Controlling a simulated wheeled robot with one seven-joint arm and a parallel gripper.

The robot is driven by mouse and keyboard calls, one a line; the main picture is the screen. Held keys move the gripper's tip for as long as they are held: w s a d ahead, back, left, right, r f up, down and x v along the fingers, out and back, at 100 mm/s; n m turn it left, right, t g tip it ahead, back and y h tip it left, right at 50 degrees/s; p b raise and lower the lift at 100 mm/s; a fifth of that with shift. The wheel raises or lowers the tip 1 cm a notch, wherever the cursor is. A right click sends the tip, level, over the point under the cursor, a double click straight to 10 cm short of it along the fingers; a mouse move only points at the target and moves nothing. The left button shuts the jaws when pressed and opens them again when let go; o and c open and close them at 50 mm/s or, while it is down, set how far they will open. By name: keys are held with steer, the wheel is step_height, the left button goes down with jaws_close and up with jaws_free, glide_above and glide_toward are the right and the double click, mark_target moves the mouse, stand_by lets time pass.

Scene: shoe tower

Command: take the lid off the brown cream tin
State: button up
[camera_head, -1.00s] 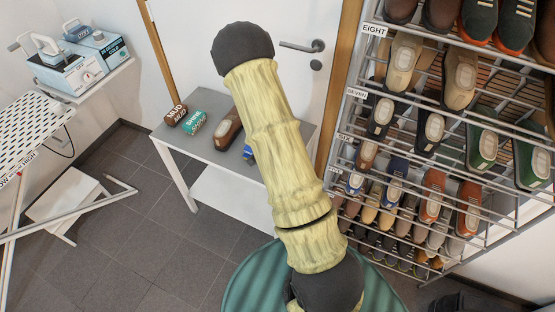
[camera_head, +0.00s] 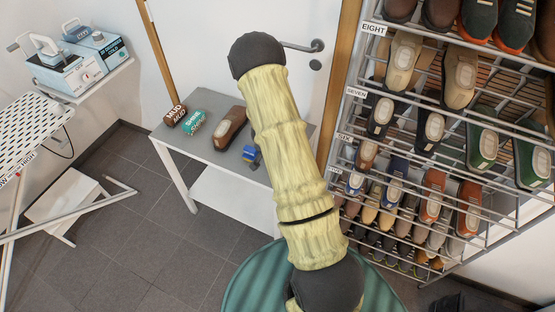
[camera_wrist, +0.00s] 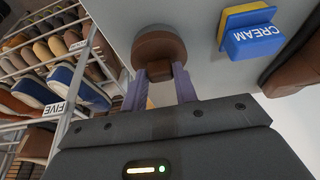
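The brown cream tin (camera_wrist: 158,44) is round and sits on the pale table top, at the upper middle of the wrist view. In the head view my arm hides the tin and the gripper.
A shoe rack (camera_head: 345,100) stands close on the right.

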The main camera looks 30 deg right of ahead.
steer(key=c, duration=0.4)
steer(key=shift+a, duration=0.1)
step_height(320, 180, up, 10)
steer(key=p, duration=0.3)
stand_by(0.5)
